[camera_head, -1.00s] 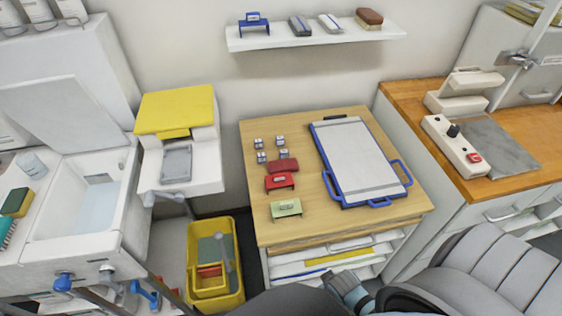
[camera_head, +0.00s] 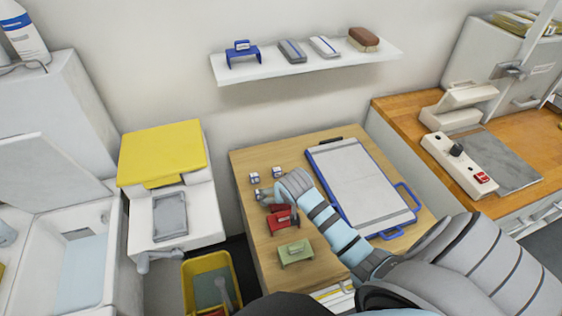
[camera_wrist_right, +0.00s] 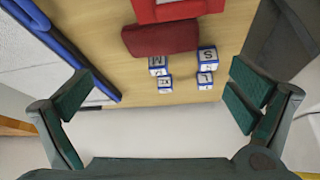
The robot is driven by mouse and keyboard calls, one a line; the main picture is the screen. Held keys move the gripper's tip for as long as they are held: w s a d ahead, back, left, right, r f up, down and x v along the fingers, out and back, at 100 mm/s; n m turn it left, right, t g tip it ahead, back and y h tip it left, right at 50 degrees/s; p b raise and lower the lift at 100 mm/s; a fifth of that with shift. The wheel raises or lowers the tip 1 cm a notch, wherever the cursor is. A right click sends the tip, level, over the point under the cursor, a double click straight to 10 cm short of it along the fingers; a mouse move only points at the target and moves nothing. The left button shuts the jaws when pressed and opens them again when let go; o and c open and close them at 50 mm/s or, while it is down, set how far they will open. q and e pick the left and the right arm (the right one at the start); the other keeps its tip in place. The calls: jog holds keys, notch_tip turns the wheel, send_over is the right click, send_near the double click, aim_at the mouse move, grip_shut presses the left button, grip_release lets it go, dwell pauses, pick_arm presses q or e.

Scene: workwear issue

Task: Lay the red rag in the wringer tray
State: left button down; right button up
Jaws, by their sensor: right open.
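The red rag (camera_head: 278,208) is a dark red folded pad on the wooden table, partly covered by my right gripper (camera_head: 264,194). In the right wrist view the rag (camera_wrist_right: 160,38) lies beside a brighter red stand (camera_wrist_right: 178,10). My right gripper (camera_wrist_right: 160,97) is open and empty, with its fingers wide apart and the rag beyond them. The wringer tray (camera_head: 170,214) is a shallow grey tray on the white wringer unit under a raised yellow lid (camera_head: 162,152), left of the table. It looks empty. My left gripper is not in view.
Small lettered blocks (camera_head: 255,178) stand close to the rag. A red stand (camera_head: 283,222), a green stand (camera_head: 295,252) and a blue-framed board (camera_head: 360,185) share the table.

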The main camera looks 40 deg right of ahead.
aim_at(275, 208)
jog(key=x, duration=0.3)
jog(key=shift+s+d+f+b, duration=0.15)
jog(key=shift+s+f+b, duration=0.05)
jog(key=shift+f+b, duration=0.2)
jog(key=b+x, duration=0.1)
jog(key=x, duration=0.5)
jog(key=shift+w+b, duration=0.4)
jog(key=shift+s+r, duration=0.15)
jog(key=shift+c, duration=0.6)
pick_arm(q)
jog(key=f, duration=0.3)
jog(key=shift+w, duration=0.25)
pick_arm(e)
jog(key=c, duration=0.9)
